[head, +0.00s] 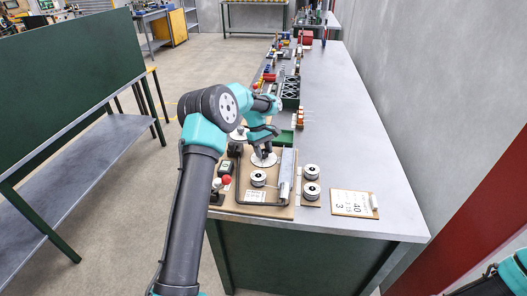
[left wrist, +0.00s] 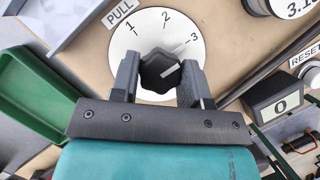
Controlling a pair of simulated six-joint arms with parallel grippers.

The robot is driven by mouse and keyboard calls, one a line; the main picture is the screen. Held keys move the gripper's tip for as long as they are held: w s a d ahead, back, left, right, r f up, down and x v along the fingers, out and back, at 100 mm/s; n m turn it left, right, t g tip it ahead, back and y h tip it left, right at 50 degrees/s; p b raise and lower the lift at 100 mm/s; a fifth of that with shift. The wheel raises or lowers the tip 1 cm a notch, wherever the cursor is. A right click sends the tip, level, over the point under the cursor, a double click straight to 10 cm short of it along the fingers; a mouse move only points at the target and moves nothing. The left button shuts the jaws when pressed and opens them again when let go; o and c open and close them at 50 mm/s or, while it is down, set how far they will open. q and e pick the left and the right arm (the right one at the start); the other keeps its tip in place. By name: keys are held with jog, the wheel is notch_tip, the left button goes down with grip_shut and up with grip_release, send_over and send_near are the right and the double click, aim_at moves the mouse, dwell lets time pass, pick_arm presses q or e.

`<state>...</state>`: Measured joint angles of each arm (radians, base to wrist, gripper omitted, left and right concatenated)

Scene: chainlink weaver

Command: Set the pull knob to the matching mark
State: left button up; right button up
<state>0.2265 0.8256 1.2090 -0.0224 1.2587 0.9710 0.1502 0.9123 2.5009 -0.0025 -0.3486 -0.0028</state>
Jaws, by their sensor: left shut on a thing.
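The pull knob (left wrist: 160,72) is black and lobed, in the middle of a white round dial (left wrist: 150,35) with marks 1, 2 and 3 and a PULL label (left wrist: 120,12) beside it. A thin pale line on the knob seems to point toward the 3 side; I cannot tell how exactly it lines up. My left gripper (left wrist: 160,84) is shut on the knob, one finger on each side. In the head view my left gripper (head: 264,153) comes down over the dial (head: 257,162) and mostly hides the knob. My right gripper is out of view.
A clipboard (head: 349,203) with handwritten figures, including a 3, lies on the bench (head: 385,213) to the right. The brown panel (head: 240,205) also carries a counter reading 0 (left wrist: 280,105), a red button (head: 226,180) and a metal bar. A green bin (left wrist: 30,105) stands close by.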

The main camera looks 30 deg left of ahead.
pick_arm(q)
jog(key=shift+m, duration=0.5)
jog(key=m+g+y, duration=0.1)
jog(key=m, duration=0.2)
jog(key=shift+m+g, duration=0.3)
jog(key=shift+w+d+m+g+y, duration=0.15)
jog(key=shift+m+y, duration=0.25)
jog(key=shift+m, duration=0.7)
jog(key=shift+s+a+m+g+y, duration=0.15)
jog(key=shift+m+y, duration=0.25)
jog(key=shift+m, duration=0.7)
jog(key=shift+w, duration=0.1)
jog(key=o, duration=0.9)
jog(key=shift+d, duration=0.1)
jog(key=shift+r, duration=0.1)
